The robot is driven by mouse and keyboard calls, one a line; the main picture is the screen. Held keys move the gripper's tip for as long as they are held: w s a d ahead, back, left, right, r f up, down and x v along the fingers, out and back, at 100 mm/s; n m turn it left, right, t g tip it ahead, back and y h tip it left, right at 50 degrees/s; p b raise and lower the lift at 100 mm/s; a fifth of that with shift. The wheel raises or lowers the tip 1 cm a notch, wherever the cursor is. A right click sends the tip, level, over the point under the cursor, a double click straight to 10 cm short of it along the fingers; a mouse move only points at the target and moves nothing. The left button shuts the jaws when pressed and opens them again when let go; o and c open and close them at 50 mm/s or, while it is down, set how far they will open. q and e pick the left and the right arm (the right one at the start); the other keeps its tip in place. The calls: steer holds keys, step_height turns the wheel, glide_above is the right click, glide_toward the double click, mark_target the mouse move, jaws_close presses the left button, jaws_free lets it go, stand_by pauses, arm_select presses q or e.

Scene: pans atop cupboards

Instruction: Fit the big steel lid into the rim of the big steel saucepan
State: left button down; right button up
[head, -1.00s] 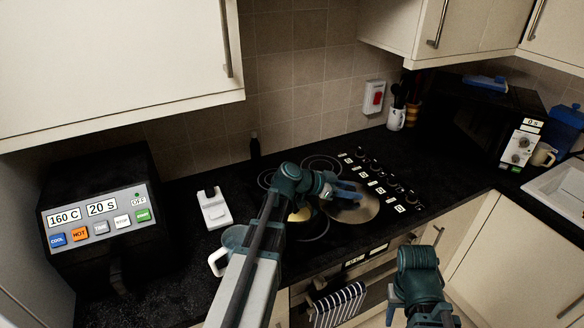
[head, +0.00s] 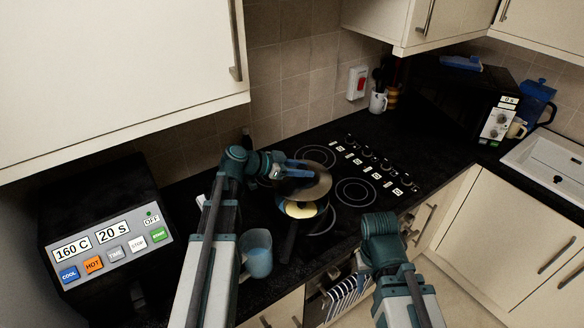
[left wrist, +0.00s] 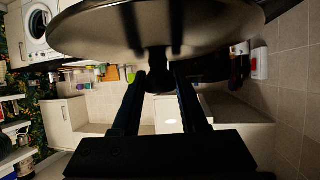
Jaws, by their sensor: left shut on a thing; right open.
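The big steel lid (head: 312,187) is a round, shiny disc, held tilted above the pan. My left gripper (head: 281,167) is shut on its knob; in the left wrist view the lid (left wrist: 140,32) fills the top, with its dark knob (left wrist: 158,82) between the fingers. The steel saucepan (head: 322,222) stands on the hob under the lid, its dark handle (head: 289,245) toward the front. Something yellow (head: 300,210) shows inside it. The lid hides the pan's far rim and is apart from the near rim. My right arm is at the lower right; its gripper fingers are hidden.
A translucent jug (head: 257,254) stands on the worktop beside my left arm. Free hob rings (head: 354,192) and a row of knobs (head: 372,160) lie right of the pan. A control box (head: 108,243) stands at left. A striped towel (head: 345,297) hangs at the front.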

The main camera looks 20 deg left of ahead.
mark_target(277, 186)
arm_select(q)
steer(key=shift+d, duration=0.15)
steer(key=shift+f+b, duration=2.9)
steer(key=shift+f+b, duration=1)
steer(key=shift+c, duration=1.8)
jaws_free()
steer(key=p+v, duration=0.5)
steer(key=v, duration=0.7)
steer(key=shift+r+p, duration=0.15)
steer(key=shift+p, duration=0.15)
steer(key=shift+v, duration=0.9)
steer(key=shift+w, duration=0.1)
